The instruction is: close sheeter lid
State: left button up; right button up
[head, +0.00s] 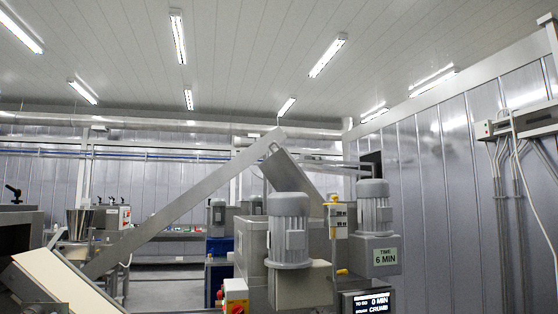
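Neither gripper is in view. I cannot tell for sure which machine is the sheeter. A grey machine (253,245) with upright motors (288,228) stands at the centre. A tilted grey metal panel (287,172) rises above it; I cannot tell whether this is a lid or a chute. A long sloping metal beam (185,202) climbs from the lower left towards the panel. A pale flat sloping surface (62,280) lies at the lower left.
A sign (386,257) reads "TIME 6 MIN", and a display (367,302) below reads "0 MIN" and "CRUMB". A red-and-yellow switch box (236,296) is at the centre front. A metal hopper (79,223) stands at the left. Bare floor (165,287) shows behind the beam.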

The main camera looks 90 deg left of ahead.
aim_at(281, 169)
jog(key=k+j+u, duration=0.1)
jog(key=j+u, duration=0.2)
jog(key=u, duration=0.2)
jog(key=j+u, duration=0.3)
jog(key=u, duration=0.2)
jog(key=j+u, duration=0.7)
jog(key=u, duration=0.25)
jog(key=i+j+u, duration=0.1)
jog(key=j, duration=0.25)
jog(key=i+j+u, duration=0.1)
jog(key=j, duration=0.25)
jog(key=i+j+u, duration=0.1)
jog(key=i+j, duration=0.15)
jog(key=i+j+u, duration=0.1)
jog(key=j, duration=0.3)
jog(key=i+j, duration=0.05)
jog(key=i, duration=0.05)
